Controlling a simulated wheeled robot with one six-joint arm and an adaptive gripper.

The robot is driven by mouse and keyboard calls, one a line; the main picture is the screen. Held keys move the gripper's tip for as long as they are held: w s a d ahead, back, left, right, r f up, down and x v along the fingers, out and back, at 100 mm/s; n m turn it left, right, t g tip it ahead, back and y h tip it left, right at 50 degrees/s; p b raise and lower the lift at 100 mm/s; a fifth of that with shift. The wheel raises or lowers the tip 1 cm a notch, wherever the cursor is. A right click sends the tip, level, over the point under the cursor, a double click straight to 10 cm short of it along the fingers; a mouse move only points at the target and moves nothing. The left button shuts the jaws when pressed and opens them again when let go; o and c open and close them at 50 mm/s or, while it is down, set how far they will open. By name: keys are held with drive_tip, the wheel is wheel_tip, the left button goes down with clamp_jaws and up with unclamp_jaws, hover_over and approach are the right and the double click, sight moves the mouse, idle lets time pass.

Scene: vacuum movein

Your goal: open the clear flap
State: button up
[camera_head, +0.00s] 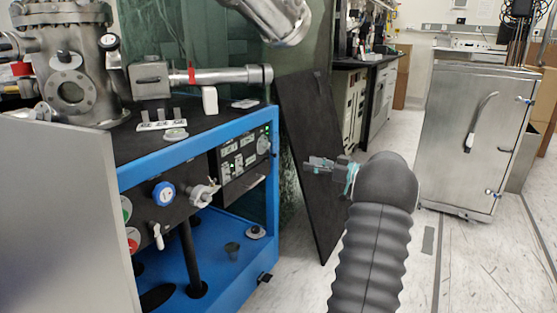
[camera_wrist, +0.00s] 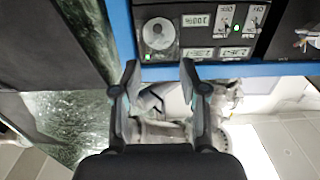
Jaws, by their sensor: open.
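My gripper (camera_head: 316,164) points left toward the blue-framed bench, with a visible gap between it and the control panel (camera_head: 245,158). In the wrist view my gripper (camera_wrist: 158,70) has its two dark fingers spread, with nothing held between the tips. The control panel (camera_wrist: 193,42) is beyond the fingertips there, with a round dial (camera_wrist: 158,33), lit displays and small switches (camera_wrist: 238,17). A green light shows by the switches. I cannot make out a clear flap for certain; any clear cover on the panel is too small or too transparent to tell.
A blue frame bar (camera_head: 205,145) borders the panel's top. A dark board (camera_head: 312,150) leans behind my gripper. Steel vacuum chambers (camera_head: 72,90) stand on the bench. A steel cabinet (camera_head: 460,140) stands at right.

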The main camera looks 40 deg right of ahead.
sight(276, 155)
drive_tip(key=x, duration=1.3)
drive_tip(key=shift+w+d+f+p, duration=0.1)
drive_tip(key=shift+w+d+p, duration=0.05)
drive_tip(key=shift+w+p, duration=0.2)
clamp_jaws()
